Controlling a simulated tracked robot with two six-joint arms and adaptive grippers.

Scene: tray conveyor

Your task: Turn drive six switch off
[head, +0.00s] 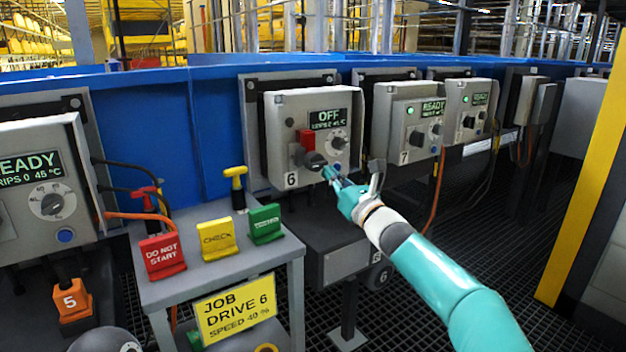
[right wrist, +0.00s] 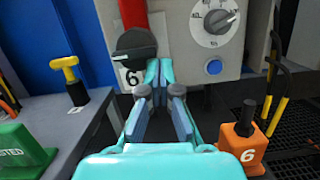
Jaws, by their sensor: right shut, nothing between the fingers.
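The drive six box (head: 283,115) is grey with a "6" label, and its display (head: 328,119) reads OFF. Its switch has a dark round knob (head: 315,160) with a red part (head: 307,139) above it. In the right wrist view the knob (right wrist: 135,42) and the red part (right wrist: 133,12) show at the upper left. My right gripper (head: 330,172) is shut and empty, just below and right of the knob. In the right wrist view its fingertips (right wrist: 158,68) are close to the knob; whether they touch cannot be told. My left gripper is not in view.
A grey stand (head: 220,260) holds red, yellow and green signs and a "JOB DRIVE 6" card (head: 236,310). Box 7 (head: 408,118) stands to the right, showing READY. An orange "6" block (right wrist: 243,146) is at lower right in the right wrist view. A yellow post (head: 590,170) stands far right.

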